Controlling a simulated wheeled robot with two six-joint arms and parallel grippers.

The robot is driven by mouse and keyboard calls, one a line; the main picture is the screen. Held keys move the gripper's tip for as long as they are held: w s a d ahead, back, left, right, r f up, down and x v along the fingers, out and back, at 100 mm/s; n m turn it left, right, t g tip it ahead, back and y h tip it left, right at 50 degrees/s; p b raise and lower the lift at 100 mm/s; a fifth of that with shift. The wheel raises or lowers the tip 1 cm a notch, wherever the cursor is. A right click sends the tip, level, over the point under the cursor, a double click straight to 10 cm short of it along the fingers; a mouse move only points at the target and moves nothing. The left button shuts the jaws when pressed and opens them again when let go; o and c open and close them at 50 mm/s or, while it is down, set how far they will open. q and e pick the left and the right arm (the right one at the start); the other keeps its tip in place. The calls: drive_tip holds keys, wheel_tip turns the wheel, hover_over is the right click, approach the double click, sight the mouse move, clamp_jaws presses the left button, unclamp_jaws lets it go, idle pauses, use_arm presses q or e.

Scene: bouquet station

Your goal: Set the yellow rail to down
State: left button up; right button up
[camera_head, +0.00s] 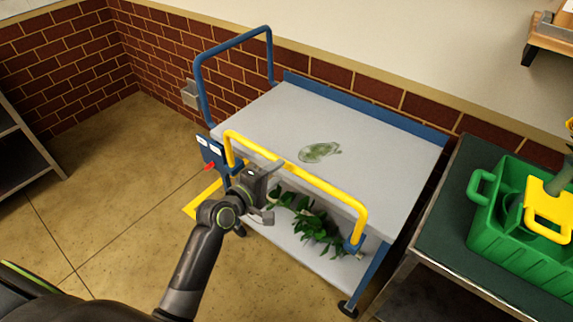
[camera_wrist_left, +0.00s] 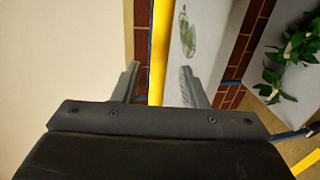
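The yellow rail (camera_head: 300,176) runs along the near long side of a blue and grey cart. It stands up above the edge of the top shelf (camera_head: 255,125). My left gripper (camera_head: 268,192) is at the near side of the cart, close to the rail's left half. In the left wrist view the rail (camera_wrist_left: 158,50) passes between the two spread fingers (camera_wrist_left: 158,86), with a gap on each side. The fingers look open and not clamped on it. My right gripper is in neither view.
A blue panel with a red lever (camera_head: 209,167) is at the cart's left end. A leafy plant (camera_head: 318,230) lies on the lower shelf. A green crate (camera_head: 490,218) stands on the table at right. The floor (camera_head: 125,180) at left is clear.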

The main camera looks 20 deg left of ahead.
sight(287, 166)
use_arm(q)
drive_tip(key=shift+x, duration=2.55)
drive_tip(key=shift+c, duration=0.5)
clamp_jaws()
